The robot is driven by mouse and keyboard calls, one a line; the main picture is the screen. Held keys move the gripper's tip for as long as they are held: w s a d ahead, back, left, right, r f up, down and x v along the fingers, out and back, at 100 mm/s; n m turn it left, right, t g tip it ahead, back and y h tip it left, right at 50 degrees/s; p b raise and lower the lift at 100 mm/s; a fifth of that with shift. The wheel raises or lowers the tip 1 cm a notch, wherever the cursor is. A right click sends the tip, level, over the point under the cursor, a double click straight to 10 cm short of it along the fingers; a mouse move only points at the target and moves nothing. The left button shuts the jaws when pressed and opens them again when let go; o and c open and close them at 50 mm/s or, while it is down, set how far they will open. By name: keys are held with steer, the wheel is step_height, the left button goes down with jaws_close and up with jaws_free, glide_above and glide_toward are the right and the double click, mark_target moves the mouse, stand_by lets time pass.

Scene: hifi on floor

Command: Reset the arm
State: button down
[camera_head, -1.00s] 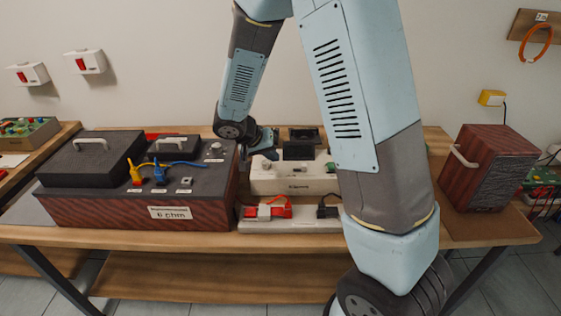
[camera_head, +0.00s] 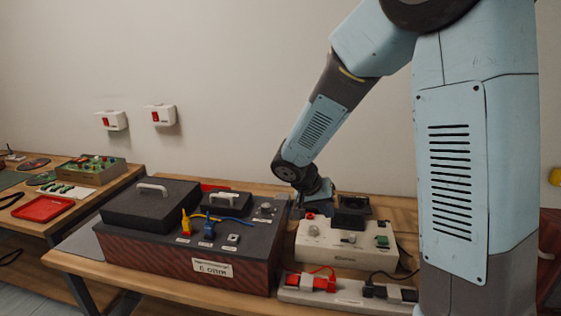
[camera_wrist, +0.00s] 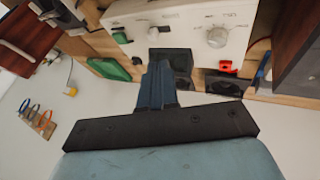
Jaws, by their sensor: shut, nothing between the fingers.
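My arm reaches from the right side of the head view over the wooden bench (camera_head: 75,262). My gripper (camera_head: 328,190) is at its end, above the back of the bench, between the dark 6 ohm box (camera_head: 210,272) and the white instrument box (camera_head: 345,245). In the wrist view my gripper (camera_wrist: 158,68) shows its blue fingers together and empty, pointing at the white instrument box (camera_wrist: 185,28). A gap to that box cannot be judged surely.
A power strip (camera_head: 345,292) with plugs lies in front of the white box. Yellow and blue plugs stand on the dark box. A second bench at left holds a red tray (camera_head: 43,208) and a green board (camera_head: 90,170). Two white switches (camera_head: 160,115) are on the wall.

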steer(key=s+d+r+n+t+y, duration=0.1)
steer(key=s+d+r+n+y, duration=0.1)
steer(key=s+r, duration=0.7)
steer(key=s+d+r+n+t+y, duration=0.2)
steer(key=s+d+r+y, duration=0.2)
steer(key=s+r, duration=0.5)
steer(key=shift+s+d, duration=0.8)
steer(key=shift+s, duration=1.65)
steer(key=shift+r, duration=0.1)
